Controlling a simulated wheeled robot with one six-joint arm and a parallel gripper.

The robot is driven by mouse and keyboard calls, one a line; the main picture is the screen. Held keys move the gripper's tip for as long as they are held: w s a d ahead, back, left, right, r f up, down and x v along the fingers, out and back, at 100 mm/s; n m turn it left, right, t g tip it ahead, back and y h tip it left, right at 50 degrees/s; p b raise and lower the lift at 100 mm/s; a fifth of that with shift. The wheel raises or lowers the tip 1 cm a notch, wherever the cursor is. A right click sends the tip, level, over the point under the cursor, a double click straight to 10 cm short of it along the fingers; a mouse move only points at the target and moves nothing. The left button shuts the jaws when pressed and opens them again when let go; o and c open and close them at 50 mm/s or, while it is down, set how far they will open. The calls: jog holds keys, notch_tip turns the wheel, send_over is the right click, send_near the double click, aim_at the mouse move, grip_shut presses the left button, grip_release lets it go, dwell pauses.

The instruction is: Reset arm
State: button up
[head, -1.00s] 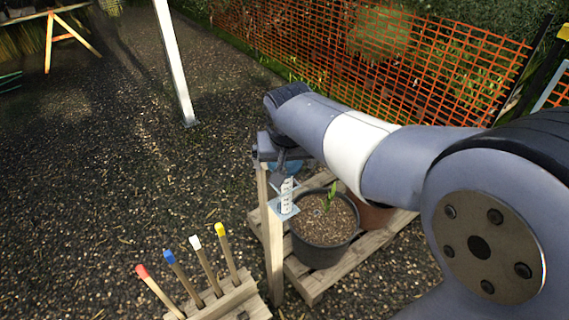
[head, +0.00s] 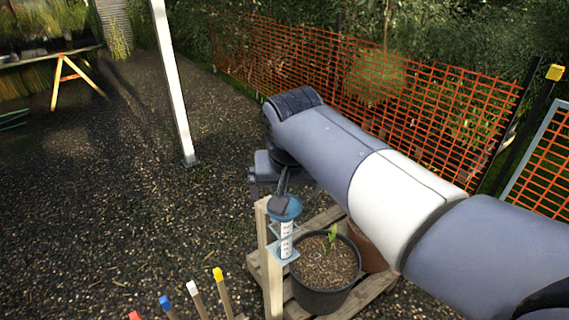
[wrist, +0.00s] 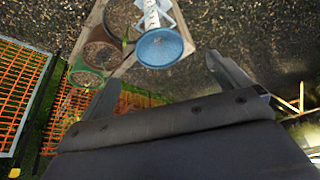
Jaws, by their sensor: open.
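My gripper (head: 281,192) hangs from the end of my arm in the head view, just above a rain gauge with a blue round top (head: 285,208) and a white marked tube (head: 286,240). The gauge is fixed to a wooden post (head: 272,275). In the wrist view my gripper (wrist: 160,72) shows two fingers spread wide with nothing between them. The gauge's blue top (wrist: 160,48) lies beyond the fingertips and appears apart from them. Part of the gripper is hidden behind my wrist in the head view.
A black pot with a seedling (head: 322,275) and a brown pot (head: 370,250) stand on a wooden pallet (head: 362,292) beside the post. Several colour-tipped stakes (head: 218,278) stand front left. An orange mesh fence (head: 430,100) runs behind. Open gravel (head: 110,200) lies left.

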jog(key=x, duration=1)
jog(key=shift+w+f, duration=0.15)
jog(key=shift+f, duration=0.15)
jog(key=shift+r+p, duration=0.75)
jog(key=shift+r, duration=0.1)
jog(key=shift+f, duration=0.15)
